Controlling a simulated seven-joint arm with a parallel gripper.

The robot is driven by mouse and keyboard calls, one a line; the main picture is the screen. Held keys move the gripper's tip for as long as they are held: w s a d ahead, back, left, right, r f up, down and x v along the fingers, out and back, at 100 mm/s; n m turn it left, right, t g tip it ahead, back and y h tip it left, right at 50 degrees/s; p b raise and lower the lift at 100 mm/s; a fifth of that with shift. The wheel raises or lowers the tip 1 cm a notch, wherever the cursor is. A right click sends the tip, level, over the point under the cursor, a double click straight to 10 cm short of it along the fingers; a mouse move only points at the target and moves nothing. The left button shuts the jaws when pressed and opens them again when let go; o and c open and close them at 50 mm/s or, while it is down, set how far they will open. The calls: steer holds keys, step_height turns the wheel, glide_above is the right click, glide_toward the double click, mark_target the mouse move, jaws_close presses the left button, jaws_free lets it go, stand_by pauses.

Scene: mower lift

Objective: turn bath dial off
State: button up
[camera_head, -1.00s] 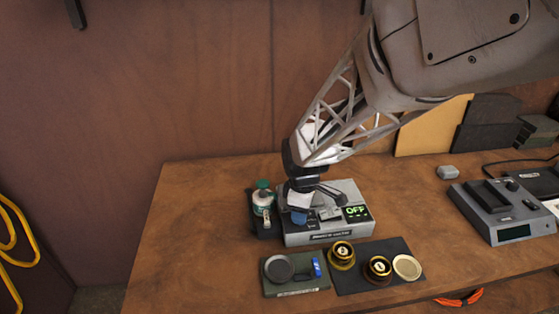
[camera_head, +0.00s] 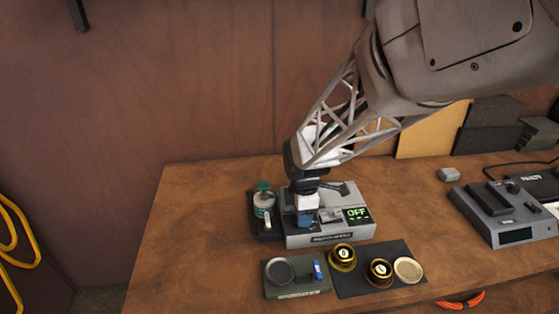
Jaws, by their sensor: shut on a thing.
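The bath (camera_head: 330,237) is a grey box on the wooden table, with a small display (camera_head: 357,214) that reads OFF in green. My gripper (camera_head: 305,216) is over the left part of the bath's top, pointing down. It is shut on a blue piece at the front left of the bath, which I take to be the bath dial (camera_head: 304,221). The gripper hides most of the dial, so its turned position cannot be seen.
A green-lidded jar (camera_head: 264,203) stands close left of the bath. In front are a green tray (camera_head: 296,284) and a dark mat (camera_head: 352,283) with gold-rimmed round pieces. A grey device (camera_head: 503,214) stands at right. The table's left part is clear.

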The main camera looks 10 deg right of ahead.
steer(key=o, duration=0.9)
steer(key=shift+r, duration=0.1)
steer(key=shift+r, duration=3.85)
steer(key=shift+r, duration=0.2)
steer(key=shift+r, duration=7.55)
steer(key=shift+s+d, duration=0.8)
steer(key=shift+d, duration=1.95)
steer(key=shift+s+d, duration=0.8)
steer(key=shift+d, duration=1.9)
steer(key=shift+s+d, duration=0.8)
steer(key=shift+d, duration=1.95)
